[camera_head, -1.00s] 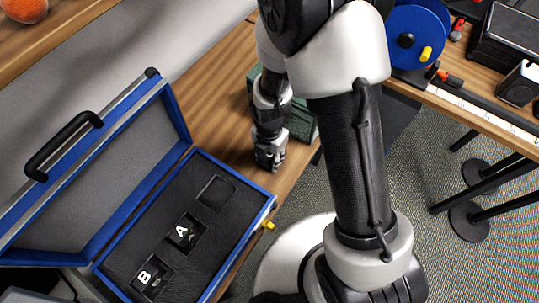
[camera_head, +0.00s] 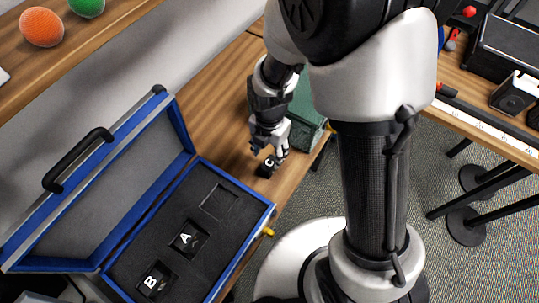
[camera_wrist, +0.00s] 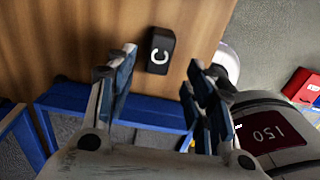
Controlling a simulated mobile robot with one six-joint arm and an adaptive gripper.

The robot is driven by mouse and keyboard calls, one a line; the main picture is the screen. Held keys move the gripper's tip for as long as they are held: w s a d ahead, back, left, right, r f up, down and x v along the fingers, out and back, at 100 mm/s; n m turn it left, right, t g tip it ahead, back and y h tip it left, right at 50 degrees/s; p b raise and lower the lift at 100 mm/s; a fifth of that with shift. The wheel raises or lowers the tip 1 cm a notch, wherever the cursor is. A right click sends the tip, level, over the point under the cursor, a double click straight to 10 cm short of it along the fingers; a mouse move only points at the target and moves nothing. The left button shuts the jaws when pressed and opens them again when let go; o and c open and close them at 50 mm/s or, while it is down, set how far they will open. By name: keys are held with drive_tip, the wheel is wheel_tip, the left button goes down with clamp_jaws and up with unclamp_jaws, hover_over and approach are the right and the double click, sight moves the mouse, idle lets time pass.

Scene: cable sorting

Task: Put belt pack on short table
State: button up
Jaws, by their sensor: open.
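A small black belt pack marked C (camera_head: 267,166) lies on the wooden table (camera_head: 212,117), close to the table's edge. It also shows in the wrist view (camera_wrist: 160,50), lying flat with its letter up. My gripper (camera_head: 270,149) is open and empty, just above the pack. In the wrist view its two fingers stand apart, with the pack beyond and between the tips. Two more packs, marked A (camera_head: 187,240) and B (camera_head: 155,282), sit in foam slots of the blue case. The third foam slot (camera_head: 220,201) is empty.
The open blue case (camera_head: 241,236) stands left of the gripper, its lid tilted back. A green box (camera_head: 307,112) is right behind the gripper. Another table (camera_head: 490,132) at the right holds dark equipment. A shelf with an orange ball (camera_head: 41,27) is at upper left.

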drive_tip(key=shift+r, duration=1.6)
wheel_tip(320, 180, up, 8)
drive_tip(key=m+t, duration=0.1)
drive_tip(key=m, duration=0.5)
hover_over(270, 162)
drive_tip(key=d, duration=0.3)
drive_tip(key=s+d+r+m+t, duration=0.1)
drive_tip(key=s+d+r+m, duration=0.25)
drive_tip(key=r+m, duration=0.35)
drive_tip(key=s+d+r+m+t, duration=0.2)
drive_tip(key=s+d+r+m, duration=0.2)
drive_tip(key=s+r+m, duration=0.4)
drive_tip(key=shift+s+m+t, duration=0.3)
drive_tip(key=shift+s+m, duration=1)
drive_tip(key=shift+m, duration=2.4)
drive_tip(key=shift+r, duration=0.1)
drive_tip(key=shift+c, duration=0.4)
